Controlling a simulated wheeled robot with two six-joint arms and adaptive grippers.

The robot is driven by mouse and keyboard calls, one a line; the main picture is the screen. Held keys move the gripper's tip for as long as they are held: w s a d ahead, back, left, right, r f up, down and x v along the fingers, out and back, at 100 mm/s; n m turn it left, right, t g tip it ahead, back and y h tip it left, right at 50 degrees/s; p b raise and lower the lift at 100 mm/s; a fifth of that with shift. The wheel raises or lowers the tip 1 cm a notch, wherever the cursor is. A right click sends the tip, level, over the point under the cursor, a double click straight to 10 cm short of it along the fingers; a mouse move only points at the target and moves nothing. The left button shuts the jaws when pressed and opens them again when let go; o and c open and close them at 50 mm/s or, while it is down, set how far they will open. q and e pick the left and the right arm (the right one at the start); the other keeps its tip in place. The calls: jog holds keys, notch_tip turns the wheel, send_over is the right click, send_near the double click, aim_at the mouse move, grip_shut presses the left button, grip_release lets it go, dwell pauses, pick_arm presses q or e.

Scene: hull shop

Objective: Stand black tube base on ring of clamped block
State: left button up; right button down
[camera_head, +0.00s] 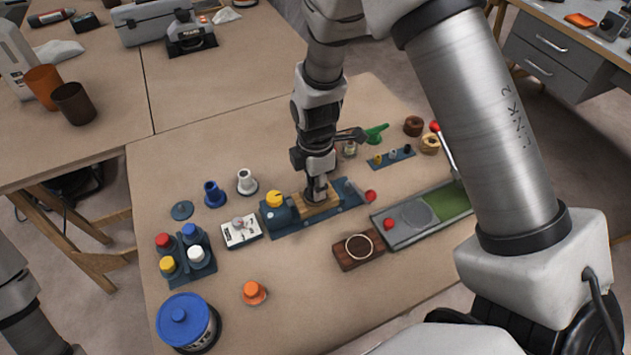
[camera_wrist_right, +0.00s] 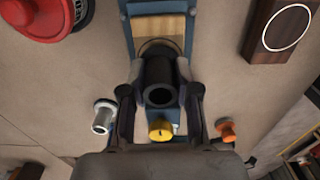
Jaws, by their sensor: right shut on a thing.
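My right gripper (camera_head: 317,190) points down over the light wooden block (camera_head: 326,208) clamped in the blue vise (camera_head: 286,225). In the right wrist view my right gripper (camera_wrist_right: 161,98) is shut on the black tube base (camera_wrist_right: 160,72), and I look into its open top end. The tube base is over the clamped block, and part of a round ring (camera_wrist_right: 158,45) shows just beyond it. Its lower end is hidden, so I cannot tell whether it touches the block. In the head view the tube is mostly hidden by the fingers. My left gripper is out of view.
Blue (camera_head: 214,194), white (camera_head: 246,182) and orange (camera_head: 254,292) tube bases stand around the vise. A dark wooden block with a pale ring (camera_head: 358,247) lies to its right, beside a long grey tray (camera_head: 405,238). A blue-lidded tub (camera_head: 187,322) stands at front left.

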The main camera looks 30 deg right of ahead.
jog(key=shift+f+b, duration=0.4)
jog(key=shift+f, duration=0.2)
dwell(0.3)
jog(key=c, duration=1.1)
grip_release()
jog(key=shift+c, duration=0.2)
notch_tip(320, 180, up, 11)
jog(key=p, duration=0.9)
jog(key=shift+p, duration=0.35)
jog(key=shift+r, duration=0.1)
